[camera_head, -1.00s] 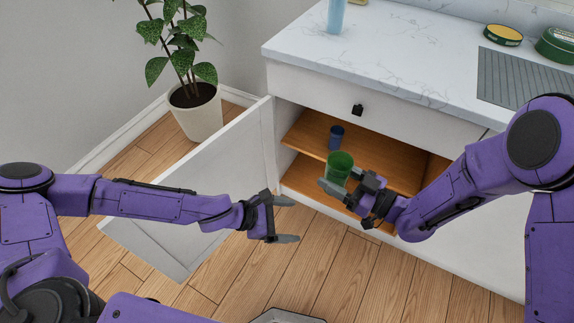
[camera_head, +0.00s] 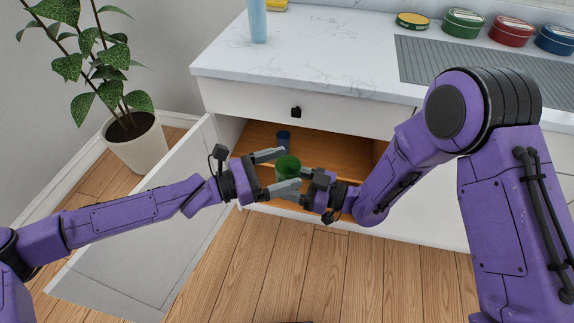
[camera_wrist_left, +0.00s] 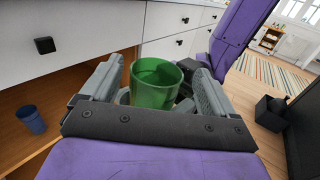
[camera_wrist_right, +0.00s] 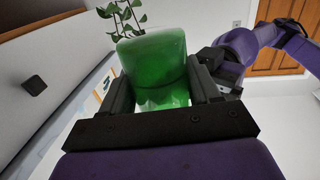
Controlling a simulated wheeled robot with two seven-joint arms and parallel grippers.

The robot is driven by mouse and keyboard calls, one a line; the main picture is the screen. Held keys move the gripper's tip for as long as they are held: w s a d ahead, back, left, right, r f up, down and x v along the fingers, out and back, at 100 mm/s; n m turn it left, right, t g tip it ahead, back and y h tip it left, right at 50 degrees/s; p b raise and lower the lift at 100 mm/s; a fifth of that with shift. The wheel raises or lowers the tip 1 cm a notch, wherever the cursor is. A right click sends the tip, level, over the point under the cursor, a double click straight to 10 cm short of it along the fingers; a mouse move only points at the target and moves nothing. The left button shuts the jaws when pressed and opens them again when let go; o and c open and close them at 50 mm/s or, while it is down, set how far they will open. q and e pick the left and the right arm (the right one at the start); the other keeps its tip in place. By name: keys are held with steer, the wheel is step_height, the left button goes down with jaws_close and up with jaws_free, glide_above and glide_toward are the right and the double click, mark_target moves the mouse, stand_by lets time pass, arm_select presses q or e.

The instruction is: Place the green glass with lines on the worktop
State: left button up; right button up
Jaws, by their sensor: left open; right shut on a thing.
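The green glass (camera_head: 288,167) is held in front of the open cabinet. It also shows in the left wrist view (camera_wrist_left: 155,84) and in the right wrist view (camera_wrist_right: 155,65); I cannot make out its lines. My right gripper (camera_head: 296,180) is shut on the glass from the right. My left gripper (camera_head: 278,172) is open, with its fingers on either side of the glass; I cannot tell if they touch it. The white marble worktop (camera_head: 320,50) lies above the cabinet, higher than both grippers.
A blue glass (camera_head: 283,140) stands on the wooden cabinet shelf. The open cabinet door (camera_head: 150,240) is below my left arm. On the worktop are a light blue bottle-like thing (camera_head: 257,20), a grey ribbed mat (camera_head: 470,68) and several round tins. The worktop's front left is clear.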

arm_select(q)
steer(key=shift+x, duration=1.05)
steer(key=c, duration=1.2)
steer(key=shift+o, duration=0.2)
arm_select(e)
steer(key=o, duration=1.2)
steer(key=shift+o, duration=0.2)
